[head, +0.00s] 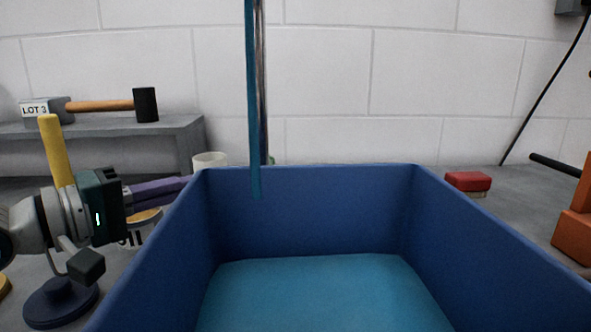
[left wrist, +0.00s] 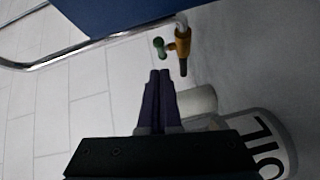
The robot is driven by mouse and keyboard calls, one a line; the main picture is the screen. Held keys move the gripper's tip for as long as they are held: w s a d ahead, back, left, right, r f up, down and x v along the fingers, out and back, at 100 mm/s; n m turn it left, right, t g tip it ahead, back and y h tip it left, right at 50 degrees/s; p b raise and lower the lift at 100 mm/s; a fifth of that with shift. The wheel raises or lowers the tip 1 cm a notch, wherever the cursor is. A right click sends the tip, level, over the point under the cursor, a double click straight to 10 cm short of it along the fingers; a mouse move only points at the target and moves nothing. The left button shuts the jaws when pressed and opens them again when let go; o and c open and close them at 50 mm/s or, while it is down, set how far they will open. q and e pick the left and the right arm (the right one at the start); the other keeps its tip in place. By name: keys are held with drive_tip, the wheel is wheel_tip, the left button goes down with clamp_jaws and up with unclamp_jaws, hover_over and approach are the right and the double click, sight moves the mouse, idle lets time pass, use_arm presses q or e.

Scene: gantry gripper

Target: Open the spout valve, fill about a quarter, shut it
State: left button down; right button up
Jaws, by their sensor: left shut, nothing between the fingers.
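A blue open bin (head: 310,215) fills the middle of the head view, with teal-blue liquid or lining (head: 325,290) at its bottom. A thin teal strip (head: 253,100) hangs beside a shiny metal pipe (head: 263,80) and ends against the bin's back wall; I cannot tell whether it is liquid. In the left wrist view, a brass spout (left wrist: 183,48) with a green handle (left wrist: 160,47) sits at the pipe's end, beyond my fingertips. Its valve position is unclear. My left gripper (head: 190,182), with purple fingers (left wrist: 158,75), is shut and empty, left of the bin. My right gripper is out of view.
A white cup (head: 209,160) stands near my left fingers. A can lettered OIL (left wrist: 262,140) is close below them. A yellow post (head: 54,150) stands at left, a hammer (head: 105,105) on a grey shelf behind. A red block (head: 468,182) and orange object (head: 573,225) are right.

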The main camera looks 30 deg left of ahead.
use_arm(q)
drive_tip(key=shift+s+a+r, duration=0.1)
drive_tip(key=shift+s+a, duration=0.1)
drive_tip(key=shift+s, duration=0.4)
wheel_tip(320, 180, up, 7)
drive_tip(key=a+m+g+p, duration=0.3)
drive_tip(key=g, duration=0.1)
drive_tip(key=s+d+f+b+x, duration=0.1)
drive_tip(key=x, duration=1.1)
drive_tip(key=shift+w+d+f+y, duration=0.25)
drive_tip(key=shift+d+y, duration=0.15)
drive_tip(key=shift+d, duration=0.15)
